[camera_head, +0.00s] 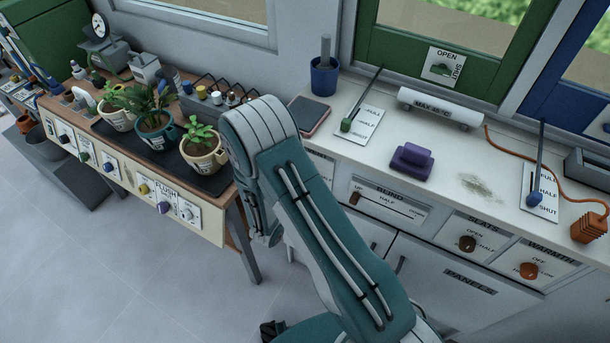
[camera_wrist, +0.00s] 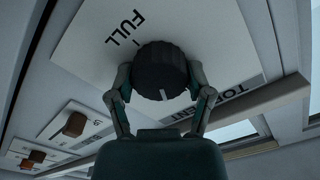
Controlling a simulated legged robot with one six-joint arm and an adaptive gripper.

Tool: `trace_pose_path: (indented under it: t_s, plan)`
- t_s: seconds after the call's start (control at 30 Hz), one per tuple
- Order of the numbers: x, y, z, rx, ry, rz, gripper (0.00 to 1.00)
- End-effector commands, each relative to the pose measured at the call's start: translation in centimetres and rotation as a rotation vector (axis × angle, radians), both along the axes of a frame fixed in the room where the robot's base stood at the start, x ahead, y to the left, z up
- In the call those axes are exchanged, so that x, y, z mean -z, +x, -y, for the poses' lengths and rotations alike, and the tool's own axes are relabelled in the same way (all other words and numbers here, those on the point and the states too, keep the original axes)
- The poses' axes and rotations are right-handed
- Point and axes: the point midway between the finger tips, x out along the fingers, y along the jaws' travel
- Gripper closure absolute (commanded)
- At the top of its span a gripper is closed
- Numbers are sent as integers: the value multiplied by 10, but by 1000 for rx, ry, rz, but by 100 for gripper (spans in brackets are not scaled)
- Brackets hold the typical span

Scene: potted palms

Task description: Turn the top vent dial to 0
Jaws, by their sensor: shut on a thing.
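The top vent dial (camera_wrist: 160,62) is a dark ribbed round knob on a white plate (camera_wrist: 95,50) in the wrist view. A short pale mark on its edge points towards the bottom of the picture. The word FULL stands at the upper left of the dial. The label reading TO…ENT is partly covered by my right finger. My gripper (camera_wrist: 161,76) has one finger on each side of the dial and is shut on it. In the head view my arm covers the middle, and I cannot make out this dial or my gripper there.
Several brown knobs (camera_wrist: 75,124) sit on plates to the left in the wrist view. In the head view, potted plants (camera_head: 154,117) stand on a wooden bench at the left. A white counter (camera_head: 360,155) carries a purple block (camera_head: 411,161) and levers. Grey floor (camera_head: 130,285) is clear at lower left.

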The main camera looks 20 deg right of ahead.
Motion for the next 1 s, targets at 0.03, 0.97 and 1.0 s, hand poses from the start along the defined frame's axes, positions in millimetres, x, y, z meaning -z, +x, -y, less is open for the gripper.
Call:
trace_pose_path:
  t_s: [0.03,0.97,1.0]
  plan:
    - [3,0,-1,-5,-26,-37,81]
    - [2,1,-2,-5,-309,-319,81]
    - [2,1,-2,-5,-309,-319,81]
